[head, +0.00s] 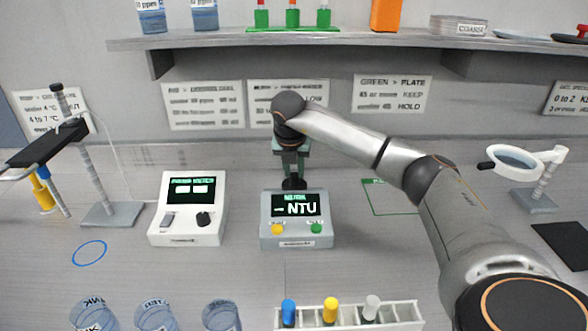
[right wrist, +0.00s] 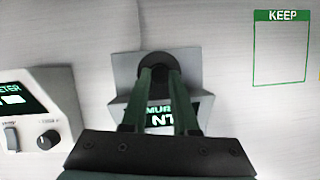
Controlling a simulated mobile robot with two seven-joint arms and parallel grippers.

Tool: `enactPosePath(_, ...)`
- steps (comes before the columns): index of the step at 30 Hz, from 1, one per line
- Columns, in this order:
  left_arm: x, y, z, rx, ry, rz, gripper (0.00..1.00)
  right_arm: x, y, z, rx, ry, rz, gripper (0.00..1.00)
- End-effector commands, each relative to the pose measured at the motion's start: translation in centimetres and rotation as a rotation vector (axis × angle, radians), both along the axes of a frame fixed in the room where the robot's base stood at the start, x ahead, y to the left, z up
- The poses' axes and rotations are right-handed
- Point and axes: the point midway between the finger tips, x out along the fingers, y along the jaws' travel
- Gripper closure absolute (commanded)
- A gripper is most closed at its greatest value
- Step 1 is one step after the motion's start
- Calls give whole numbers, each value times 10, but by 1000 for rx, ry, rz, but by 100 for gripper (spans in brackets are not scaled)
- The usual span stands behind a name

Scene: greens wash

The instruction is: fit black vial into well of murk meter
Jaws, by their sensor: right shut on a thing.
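The murk meter (head: 297,241) is a grey box with a dark screen reading "-- NTU", a yellow button and a green button. It stands mid-counter in the head view; its grey top also shows in the right wrist view (right wrist: 126,70). My right gripper (head: 291,172) points down over the back of the meter, shut on the black vial (head: 293,184). In the right wrist view the vial (right wrist: 158,62) shows as a dark round top between the green fingers, over the meter's top. The well is hidden, so I cannot tell whether the vial's lower end is inside it.
A white meter (head: 188,209) with a knob stands close on the left. A rack (head: 350,316) with blue, yellow and white-capped vials and several blue cups (head: 155,314) are at the front. A green KEEP outline (head: 393,197) and a magnifier (head: 514,158) lie right. A shelf (head: 350,42) runs above.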

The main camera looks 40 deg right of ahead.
Motion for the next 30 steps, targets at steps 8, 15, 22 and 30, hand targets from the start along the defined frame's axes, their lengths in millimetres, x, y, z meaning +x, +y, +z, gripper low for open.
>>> enactPosePath(8, 0, 0, -2, 0, 1, 0, 50, 0, 0, -2, -1, 1, 0, 61)
enactPosePath(15, 0, 0, -2, 0, 1, 0, 50, 0, 0, -2, -1, 1, 0, 42)
enactPosePath(22, -1, 0, 1, 1, 1, -1, 50, 0, 0, 2, 0, 0, 0, 42)
enactPosePath(30, -1, 0, -3, 1, 1, -1, 50, -10, 13, 42, 0, -5, 2, 42)
